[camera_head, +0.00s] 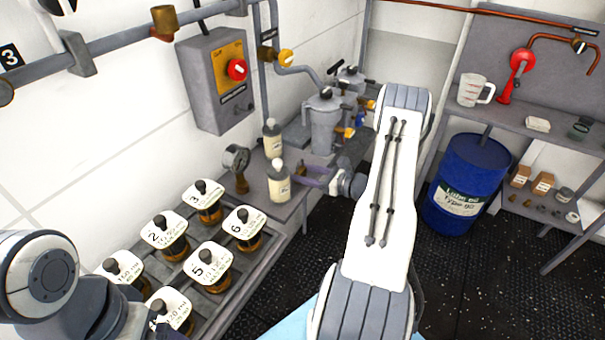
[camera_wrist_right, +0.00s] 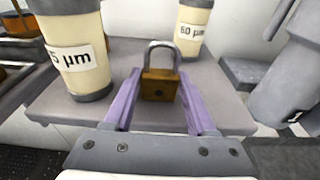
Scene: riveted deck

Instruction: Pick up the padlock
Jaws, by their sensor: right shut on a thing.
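The padlock (camera_wrist_right: 159,86) has a brass body and a silver shackle. It stands upright between the two purple fingers of my right gripper (camera_wrist_right: 158,82) in the right wrist view. The fingers are shut on the sides of its body. In the head view my right gripper (camera_head: 312,177) reaches left over the grey bench beside the cream bottles.
Two cream bottles (camera_head: 278,181) (camera_head: 272,138) stand close to my right gripper. A pressure gauge (camera_head: 237,158) is to their left. Grey filter housings (camera_head: 323,122) stand behind. A rack of numbered amber jars (camera_head: 209,262) fills the near bench. A blue drum (camera_head: 467,183) stands at right.

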